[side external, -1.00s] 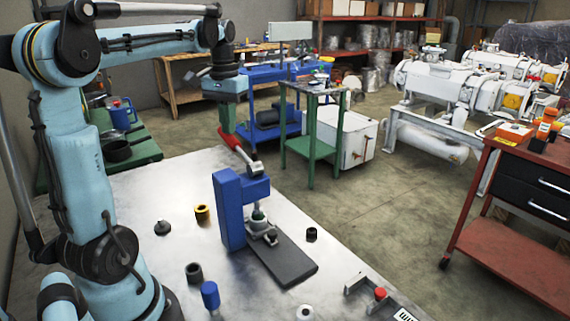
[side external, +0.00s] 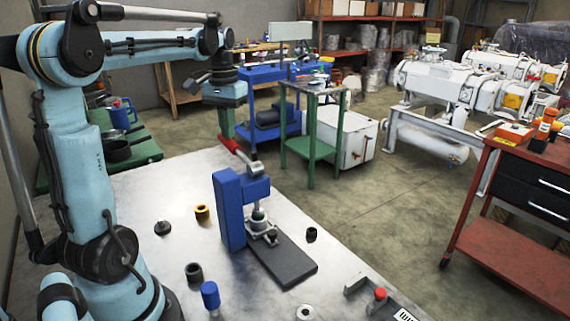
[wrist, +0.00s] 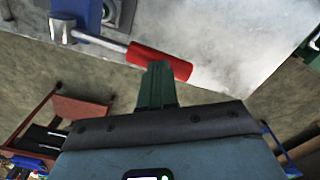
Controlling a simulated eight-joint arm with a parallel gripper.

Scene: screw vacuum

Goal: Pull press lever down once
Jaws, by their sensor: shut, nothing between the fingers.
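The blue press (side external: 230,205) stands upright on the metal table, with a dark grey base plate (side external: 285,262). Its lever (side external: 236,150) has a red handle that slants up and left from the press head. In the wrist view the red handle (wrist: 160,62) lies across the tips of my fingers. My gripper (side external: 227,134) has green fingers, shut and empty, pointing down at the handle's upper end. The fingertips (wrist: 157,68) appear to touch the handle from above, not grip it. A small grey fixture (side external: 264,229) sits under the press ram.
Several small parts lie on the table, including a yellow ring (side external: 202,212), a blue-capped cylinder (side external: 210,294) and a black bushing (side external: 311,234). A grey bracket (side external: 360,285) lies at the front right. The table surface between them is clear.

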